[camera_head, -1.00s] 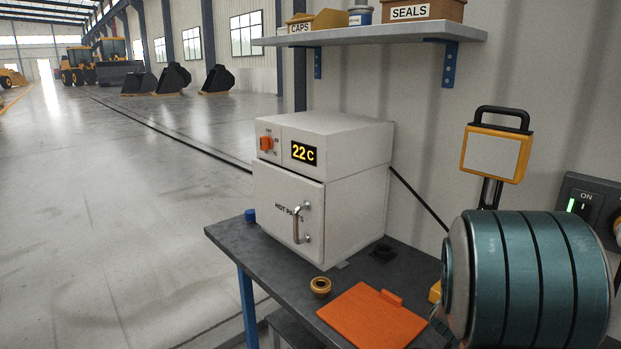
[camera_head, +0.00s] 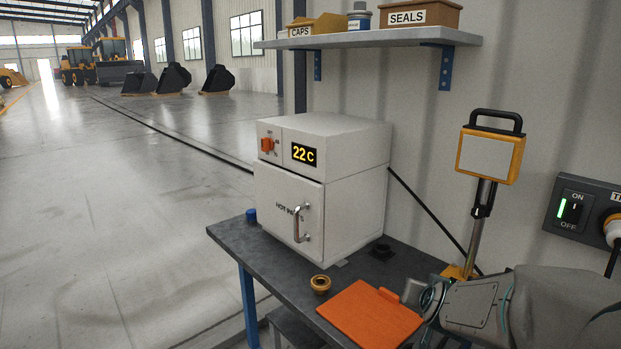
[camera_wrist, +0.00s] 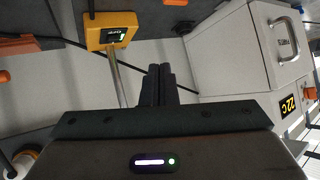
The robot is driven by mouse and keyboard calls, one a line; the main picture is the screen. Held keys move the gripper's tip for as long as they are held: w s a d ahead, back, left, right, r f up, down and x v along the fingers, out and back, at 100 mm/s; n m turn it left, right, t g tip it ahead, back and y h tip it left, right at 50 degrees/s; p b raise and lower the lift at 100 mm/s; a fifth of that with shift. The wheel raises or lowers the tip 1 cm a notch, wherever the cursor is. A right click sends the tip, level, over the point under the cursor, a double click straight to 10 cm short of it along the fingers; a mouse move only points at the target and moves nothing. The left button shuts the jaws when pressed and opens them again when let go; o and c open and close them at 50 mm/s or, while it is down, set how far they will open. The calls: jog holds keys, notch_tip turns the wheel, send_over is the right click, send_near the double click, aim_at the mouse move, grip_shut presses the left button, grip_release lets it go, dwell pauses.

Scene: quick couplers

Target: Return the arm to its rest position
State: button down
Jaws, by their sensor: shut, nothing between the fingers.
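In the wrist view my gripper (camera_wrist: 158,72) is shut, its two dark fingers together with nothing between them. It hangs in clear air in front of the wall and touches nothing there. In the head view part of my arm shows at the lower right, over the right end of the bench; the fingers cannot be made out there.
A white oven (camera_head: 322,185) with a closed door reads 22C on the dark bench (camera_head: 225,235). An orange plate (camera_head: 370,315), a brass ring (camera_head: 320,284) and a yellow-framed stand (camera_head: 489,155) are close to my arm. A shelf (camera_head: 375,40) hangs above.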

jog(key=s+a+n+g+y, duration=0.1)
jog(key=s+a+g, duration=0.3)
jog(key=s, duration=0.6)
jog(key=s+a+n+g+y+p, duration=0.1)
jog(key=s+a+n+g, duration=0.2)
jog(key=s, duration=0.8)
jog(key=shift+s+a+f+n+g, duration=0.15)
jog(key=shift+a+f+n+g, duration=0.25)
jog(key=shift+a, duration=0.55)
